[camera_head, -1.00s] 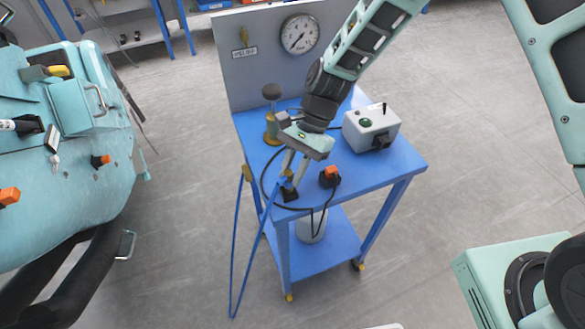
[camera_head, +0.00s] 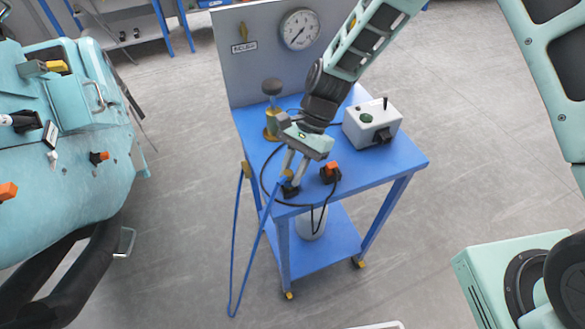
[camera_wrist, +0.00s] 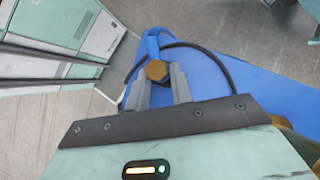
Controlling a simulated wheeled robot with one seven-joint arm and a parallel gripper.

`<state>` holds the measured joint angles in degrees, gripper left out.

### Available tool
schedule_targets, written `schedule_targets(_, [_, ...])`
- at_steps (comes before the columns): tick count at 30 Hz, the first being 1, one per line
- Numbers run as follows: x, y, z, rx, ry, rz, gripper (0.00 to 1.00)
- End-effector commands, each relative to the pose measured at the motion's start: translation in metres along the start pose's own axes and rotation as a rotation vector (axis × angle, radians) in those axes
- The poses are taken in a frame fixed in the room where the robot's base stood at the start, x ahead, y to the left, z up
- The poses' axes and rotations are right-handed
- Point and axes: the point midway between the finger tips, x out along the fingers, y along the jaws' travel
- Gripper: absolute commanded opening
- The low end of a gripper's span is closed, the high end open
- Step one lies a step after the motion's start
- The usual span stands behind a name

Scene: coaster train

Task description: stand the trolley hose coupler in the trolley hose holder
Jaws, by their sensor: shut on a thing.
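The trolley hose coupler is a brass hexagonal piece (camera_wrist: 156,70) with a blue hose (camera_head: 250,262) attached. In the wrist view it sits between the fingertips of my gripper (camera_wrist: 158,90), which is shut on it. In the head view my gripper (camera_head: 291,178) points down over the front left corner of the blue trolley top. A small black block (camera_head: 290,191), apparently the trolley hose holder, is right at the fingertips. The fingers hide most of the coupler there, so I cannot tell whether it is seated in the holder.
The blue trolley (camera_head: 392,170) also bears an orange-topped black plug (camera_head: 330,172), a grey box (camera_head: 373,122) and a brass post with a dark knob (camera_head: 271,90). A gauge (camera_head: 299,29) is on the back panel. A black cable loops near the gripper. A teal machine (camera_head: 60,180) stands left.

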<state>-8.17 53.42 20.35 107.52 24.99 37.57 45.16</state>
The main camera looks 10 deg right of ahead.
Motion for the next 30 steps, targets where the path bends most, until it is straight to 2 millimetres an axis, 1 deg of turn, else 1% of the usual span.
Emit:
schedule_targets(1, [0.0,0.0,0.0,0.0,0.0,0.0,0.28])
schedule_targets(2, [0.0,0.0,0.0,0.0,0.0,0.0,0.37])
schedule_targets(3, [0.0,0.0,0.0,0.0,0.0,0.0,0.48])
schedule_targets(11, [0.0,0.0,0.0,0.0,0.0,0.0,0.48])
schedule_targets(14, [-0.004,0.0,0.0,0.0,0.001,-0.001,0.48])
schedule_targets(16, [-0.01,-0.001,-0.001,0.0,0.001,-0.002,0.48])
schedule_targets(20, [-0.032,-0.001,-0.001,-0.001,0.003,-0.005,0.48])
schedule_targets(30, [-0.112,-0.001,-0.002,-0.001,0.003,-0.005,0.48])
